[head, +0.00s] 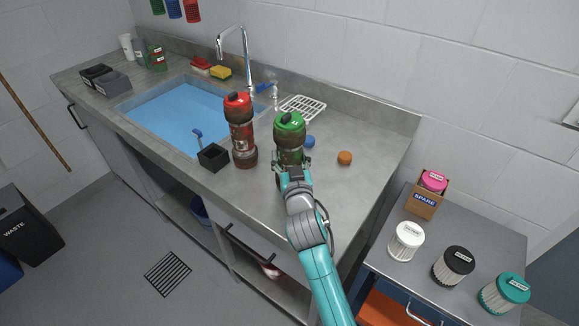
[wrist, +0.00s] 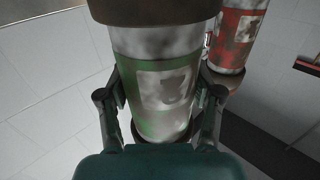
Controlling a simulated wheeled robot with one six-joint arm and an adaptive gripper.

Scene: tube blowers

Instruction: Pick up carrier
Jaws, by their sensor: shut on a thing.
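A green carrier (head: 289,148), a grimy cylinder with a green cap and brown bands, stands upright near the counter's front edge. My gripper (head: 291,165) comes from the front and is shut on its body. In the wrist view, the green carrier (wrist: 155,85) fills the middle, with a finger of my gripper (wrist: 160,100) on each side. Its base is hidden by my gripper, so I cannot tell whether it touches the counter. A red carrier (head: 241,130) of like shape stands upright to its left, apart; it shows at the upper right of the wrist view (wrist: 239,35).
A black cup (head: 213,157) with a blue-handled brush is left of the red carrier. A blue sink (head: 178,110), tap (head: 246,55), white rack (head: 302,106), blue ball (head: 309,141) and orange ball (head: 345,157) are nearby. A side cart (head: 450,235) holds several filters.

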